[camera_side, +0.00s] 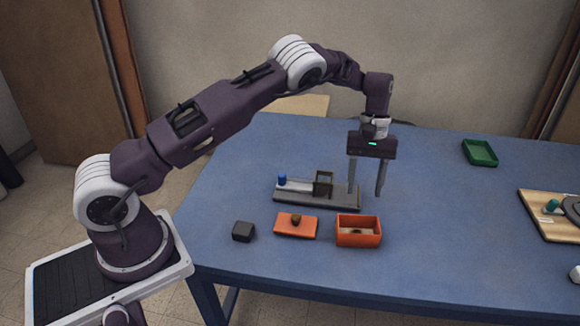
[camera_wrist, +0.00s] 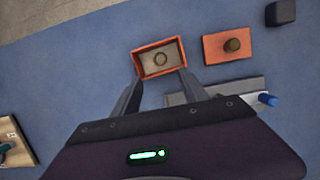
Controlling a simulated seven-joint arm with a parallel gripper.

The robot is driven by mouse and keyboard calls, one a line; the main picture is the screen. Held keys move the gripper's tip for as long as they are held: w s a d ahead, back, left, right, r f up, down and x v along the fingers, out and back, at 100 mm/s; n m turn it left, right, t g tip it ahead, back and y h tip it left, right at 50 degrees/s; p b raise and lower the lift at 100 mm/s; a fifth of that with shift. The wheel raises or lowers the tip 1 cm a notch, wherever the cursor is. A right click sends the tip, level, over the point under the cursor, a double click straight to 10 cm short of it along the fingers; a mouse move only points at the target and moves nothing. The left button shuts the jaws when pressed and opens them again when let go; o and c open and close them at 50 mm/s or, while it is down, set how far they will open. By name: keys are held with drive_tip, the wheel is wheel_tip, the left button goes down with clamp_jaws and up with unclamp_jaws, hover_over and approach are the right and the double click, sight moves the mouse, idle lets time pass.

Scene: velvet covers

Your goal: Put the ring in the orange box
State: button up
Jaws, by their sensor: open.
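The orange box (camera_side: 358,238) stands open on the blue table, front of centre; it also shows in the wrist view (camera_wrist: 137,66). A small dull-brown ring (camera_wrist: 161,59) lies flat on the floor of the box, touching none of its walls as far as I can see. An orange lid (camera_side: 283,227) with a brown knob lies on the table just left of the box; in the wrist view the lid (camera_wrist: 212,50) is to the right. My gripper (camera_side: 366,194) points down, open and empty, above and behind the box. Its fingertips (camera_wrist: 160,77) are apart from box and ring.
A grey rail fixture (camera_side: 337,201) with a blue peg (camera_side: 282,181) and a dark upright frame (camera_side: 323,183) is behind the lid and box. A black block (camera_side: 243,231) sits left. A green tray (camera_side: 480,152) and wooden board (camera_side: 540,218) are right. Table between is clear.

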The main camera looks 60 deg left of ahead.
drive_tip(key=s+r+m+t, duration=0.1)
drive_tip(key=s+r+t, duration=0.1)
drive_tip(key=s+r, duration=0.65)
drive_tip(key=s+r+m+t, duration=0.1)
drive_tip(key=s+r+m, duration=0.15)
drive_tip(key=r, duration=1.15)
drive_tip(key=s+r+m+t, duration=0.2)
drive_tip(key=s+r, duration=0.3)
drive_tip(key=s, duration=0.8)
drive_tip(key=s+f+m+t+y, duration=0.2)
drive_tip(key=s+f+m, duration=0.1)
drive_tip(key=s, duration=0.8)
drive_tip(key=shift+s+a+f+t, duration=0.25)
drive_tip(key=shift+s+a+t, duration=0.05)
drive_tip(key=shift+s+t, duration=0.1)
